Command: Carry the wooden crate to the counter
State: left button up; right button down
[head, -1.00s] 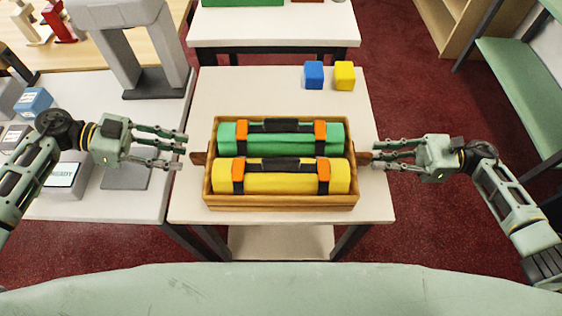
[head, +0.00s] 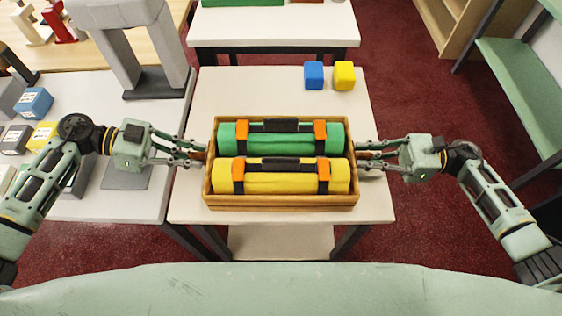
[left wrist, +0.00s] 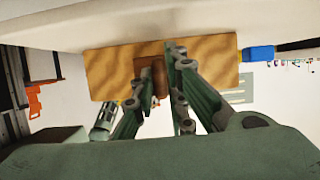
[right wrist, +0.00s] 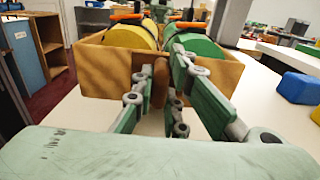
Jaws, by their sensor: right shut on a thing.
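The wooden crate (head: 282,203) stands on the white table, with a green roll (head: 280,138) and a yellow roll (head: 275,180) lying inside it. Both rolls have black and orange straps. My left gripper (head: 200,156) is at the crate's left end, its open fingers on either side of the brown handle (left wrist: 158,75). My right gripper (head: 362,156) is at the right end, shut on the other handle (right wrist: 172,103). The fingers hide part of each handle.
A blue block (head: 314,75) and a yellow block (head: 344,75) sit behind the crate on the table (head: 240,90). A grey arch (head: 130,45) stands on the left counter (head: 110,205). Another white table (head: 275,30) is at the back. Red carpet lies to the right.

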pick_arm(q)
grip_shut()
jog(key=shift+w+r, duration=0.1)
jog(key=shift+r, duration=0.05)
pick_arm(e)
jog(key=shift+w+r, duration=0.1)
jog(key=shift+r, duration=0.1)
